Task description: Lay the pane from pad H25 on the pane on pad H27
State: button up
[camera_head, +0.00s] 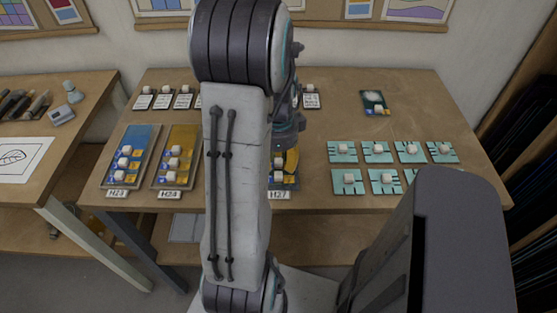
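Pad H27 (280,195) is on the table, just right of my arm, with its label at the front edge. A pane with a yellow part (292,159) and dark areas lies on it, with white knobs near its left side. My arm covers the left part of this pad. Pad H25 and its pane are hidden behind my arm. My gripper (289,141) points down at the far side of the arm, above the area of H27. Its fingers are mostly hidden, so I cannot tell whether it is open or holds anything.
Pads H23 (117,193) and H24 (169,194) hold blue and yellow panes on the left. Several teal tiles (343,147) with white knobs stand on the right. Small labelled cards (163,102) line the back. A side table (90,95) stands left.

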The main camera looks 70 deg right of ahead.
jog(key=shift+r, duration=6.15)
jog(key=w+a+r+n+t+h, duration=0.1)
jog(key=w+a+r+n, duration=0.1)
jog(key=w+a+n, duration=1.3)
jog(key=s+a+f+n+t, duration=0.1)
jog(key=a+n, duration=0.7)
jog(key=s+a+f+n+t+y, duration=0.1)
jog(key=a+n, duration=0.8)
jog(key=shift+a+t, duration=0.3)
